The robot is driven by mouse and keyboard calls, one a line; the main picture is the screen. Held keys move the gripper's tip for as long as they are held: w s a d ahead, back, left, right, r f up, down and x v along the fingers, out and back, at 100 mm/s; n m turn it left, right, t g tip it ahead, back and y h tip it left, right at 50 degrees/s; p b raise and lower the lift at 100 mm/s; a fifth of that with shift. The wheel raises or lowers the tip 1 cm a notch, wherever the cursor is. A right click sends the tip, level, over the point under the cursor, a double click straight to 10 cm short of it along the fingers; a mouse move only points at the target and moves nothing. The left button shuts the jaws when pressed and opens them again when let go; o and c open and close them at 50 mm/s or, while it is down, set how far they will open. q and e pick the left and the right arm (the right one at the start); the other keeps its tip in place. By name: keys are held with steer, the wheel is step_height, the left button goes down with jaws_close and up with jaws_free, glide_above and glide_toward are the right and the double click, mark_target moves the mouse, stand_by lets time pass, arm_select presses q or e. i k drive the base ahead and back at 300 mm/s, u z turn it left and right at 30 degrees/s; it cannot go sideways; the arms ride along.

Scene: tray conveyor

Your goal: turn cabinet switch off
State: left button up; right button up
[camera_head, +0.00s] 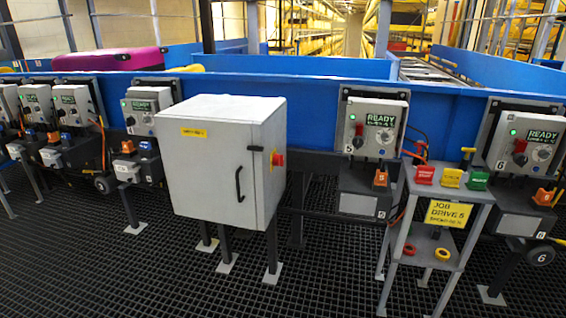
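A light grey cabinet (205,170) on dark legs stands in the middle of the view, and its door is shut. A red rotary switch (278,159) on a yellow plate sits on the cabinet's right side face, near the upper part. The switch is seen edge-on, so I cannot tell its position. A black handle (239,184) is on the right part of the cabinet's front, with a small black latch (255,148) above it. Neither of my grippers is in view.
A control station (374,135) with a "READY" screen stands to the cabinet's right. Beyond it is a small grey stand (435,240) with red, yellow and green blocks. More stations stand at both sides. A blue conveyor wall (330,85) runs behind. The dark grating floor (130,280) in front is clear.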

mark_target(278, 160)
steer(key=z, duration=1.55)
steer(key=i, duration=0.9)
steer(key=u, duration=1.65)
